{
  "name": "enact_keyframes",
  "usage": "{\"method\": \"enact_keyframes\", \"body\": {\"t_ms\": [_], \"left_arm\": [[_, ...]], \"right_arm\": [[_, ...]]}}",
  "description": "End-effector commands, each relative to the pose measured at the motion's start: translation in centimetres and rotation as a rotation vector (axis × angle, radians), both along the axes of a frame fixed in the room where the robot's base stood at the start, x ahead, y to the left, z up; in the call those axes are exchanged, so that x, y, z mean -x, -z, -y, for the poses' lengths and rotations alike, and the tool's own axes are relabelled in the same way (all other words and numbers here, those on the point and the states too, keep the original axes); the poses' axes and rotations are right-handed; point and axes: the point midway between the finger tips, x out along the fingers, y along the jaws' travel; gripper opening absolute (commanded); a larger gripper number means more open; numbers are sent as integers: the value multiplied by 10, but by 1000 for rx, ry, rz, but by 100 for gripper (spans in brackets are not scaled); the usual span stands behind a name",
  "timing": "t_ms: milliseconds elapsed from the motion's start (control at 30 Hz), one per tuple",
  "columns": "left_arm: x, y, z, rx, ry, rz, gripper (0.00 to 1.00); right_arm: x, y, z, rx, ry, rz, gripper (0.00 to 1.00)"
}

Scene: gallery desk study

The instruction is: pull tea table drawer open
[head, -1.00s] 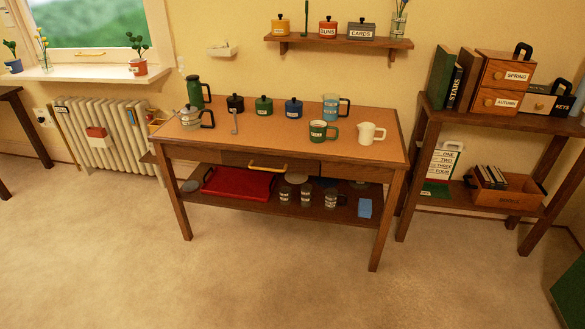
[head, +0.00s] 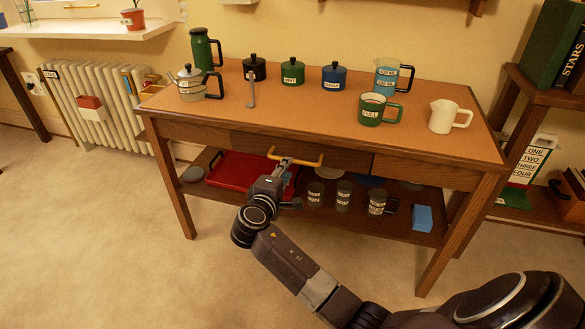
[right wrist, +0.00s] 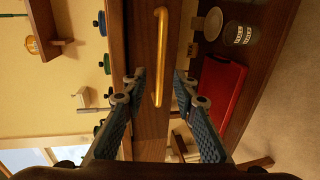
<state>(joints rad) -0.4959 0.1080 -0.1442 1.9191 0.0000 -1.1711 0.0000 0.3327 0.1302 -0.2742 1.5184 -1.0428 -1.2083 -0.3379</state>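The tea table (head: 455,100) has a brown wooden top and a drawer (head: 345,158) in its front, which sits flush and closed. A yellow bar handle (head: 308,162) is on the drawer front; it also shows upright in the right wrist view (right wrist: 161,50). My right gripper (head: 281,168) is at the handle's left part in the head view. In the right wrist view my right gripper (right wrist: 158,78) is open, with one finger on each side of the handle's line. The handle lies between or just beyond the fingertips; I cannot tell contact. My left gripper is out of view.
On the tabletop stand a teapot (head: 193,88), a green mug (head: 375,109), a white jug (head: 445,116) and several canisters. The lower shelf holds a red tray (head: 225,168), jars and a blue block (head: 422,218). A shelf stand (head: 515,120) is at right. Floor in front is clear.

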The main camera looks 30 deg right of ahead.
Motion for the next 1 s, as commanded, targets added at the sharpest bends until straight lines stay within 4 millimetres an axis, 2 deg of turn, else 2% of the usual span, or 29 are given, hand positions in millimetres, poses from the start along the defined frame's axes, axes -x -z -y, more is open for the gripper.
{"method": "enact_keyframes", "body": {"t_ms": [200, 400, 767, 833, 1000], "left_arm": [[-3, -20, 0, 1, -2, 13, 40], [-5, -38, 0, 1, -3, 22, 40], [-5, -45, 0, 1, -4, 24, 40], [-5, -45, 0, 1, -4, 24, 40], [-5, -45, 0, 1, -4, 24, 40]], "right_arm": [[-22, 8, 28, 2, 3, -2, 26], [-39, 14, 47, 0, 1, -3, 26], [-44, 16, 53, -3, -1, -2, 26], [-44, 15, 52, -3, -1, -2, 22], [-44, 16, 52, -3, -1, -2, 3]]}}
